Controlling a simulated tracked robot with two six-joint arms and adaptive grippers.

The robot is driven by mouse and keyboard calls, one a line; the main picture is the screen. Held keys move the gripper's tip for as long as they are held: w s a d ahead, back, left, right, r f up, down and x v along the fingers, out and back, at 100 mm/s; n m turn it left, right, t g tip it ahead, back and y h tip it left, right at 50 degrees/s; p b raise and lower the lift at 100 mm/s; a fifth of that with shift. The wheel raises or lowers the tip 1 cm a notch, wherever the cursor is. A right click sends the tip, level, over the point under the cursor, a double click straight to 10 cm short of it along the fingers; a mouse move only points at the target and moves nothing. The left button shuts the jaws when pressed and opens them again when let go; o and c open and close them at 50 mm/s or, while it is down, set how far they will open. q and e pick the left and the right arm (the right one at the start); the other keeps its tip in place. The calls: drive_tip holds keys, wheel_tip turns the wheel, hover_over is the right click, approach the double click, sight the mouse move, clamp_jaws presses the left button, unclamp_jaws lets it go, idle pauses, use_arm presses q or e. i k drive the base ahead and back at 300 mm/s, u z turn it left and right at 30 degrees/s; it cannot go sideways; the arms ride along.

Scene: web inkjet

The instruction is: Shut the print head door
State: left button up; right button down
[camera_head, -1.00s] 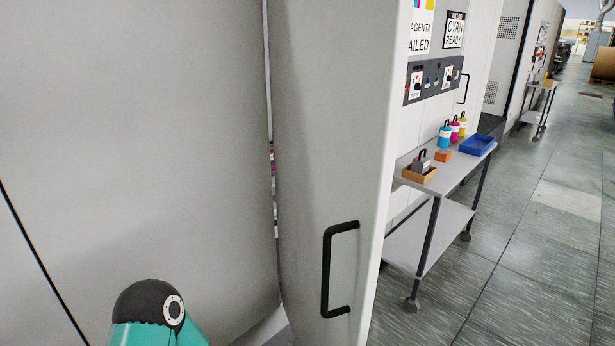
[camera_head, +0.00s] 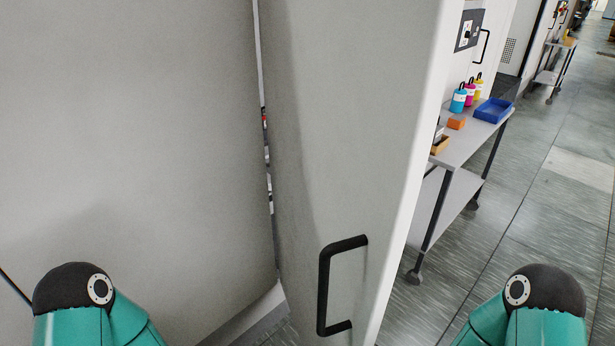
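The print head door (camera_head: 340,130) is a large pale grey panel standing ajar in the middle of the head view. Its black bar handle (camera_head: 325,290) is low on its face, near its right edge. A narrow gap (camera_head: 265,150) runs down the door's left side, with small coloured parts showing inside. A teal and black joint of my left arm shows at the lower left and one of my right arm at the lower right. Both grippers are out of the picture, and nothing of mine is seen touching the door or handle.
A grey wheeled cart (camera_head: 470,150) stands right of the door, carrying ink bottles (camera_head: 458,100), a blue tray (camera_head: 493,110), an orange block (camera_head: 456,122) and a wooden box (camera_head: 440,145). A control panel (camera_head: 467,30) is on the wall behind. Open floor (camera_head: 540,220) lies to the right.

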sight(355, 90)
drive_tip(key=z, duration=0.15)
drive_tip(key=k, duration=1.7)
drive_tip(key=u, duration=0.4)
drive_tip(key=i, duration=1)
